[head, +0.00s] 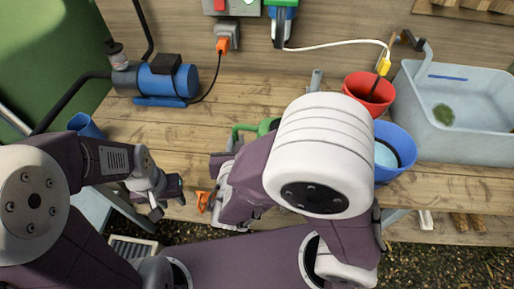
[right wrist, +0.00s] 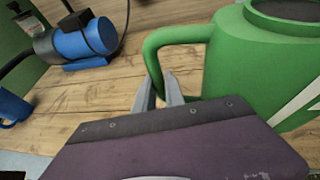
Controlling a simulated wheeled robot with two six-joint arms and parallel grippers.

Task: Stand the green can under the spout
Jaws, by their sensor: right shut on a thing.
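The green can (right wrist: 250,60) fills the right side of the right wrist view, with its handle loop towards the left and a white mark on its side. In the head view only a bit of the can (head: 264,127) and its handle show; my right arm hides the rest. My right gripper (right wrist: 159,90) is shut on the can's handle. I cannot tell whether the can's base touches the bench. My left gripper (head: 160,207) is near the bench's front edge, away from the can; its jaw opening is unclear. A grey curved spout (head: 425,58) stands at the basin.
A water basin (head: 480,148) stands at the right on the wooden bench (head: 140,127). Beside it are a red bucket (head: 366,91) and a blue bucket (head: 400,165). A blue pump (head: 167,82) is back left, a blue cup (head: 85,125) at the left edge. Bench between pump and can is clear.

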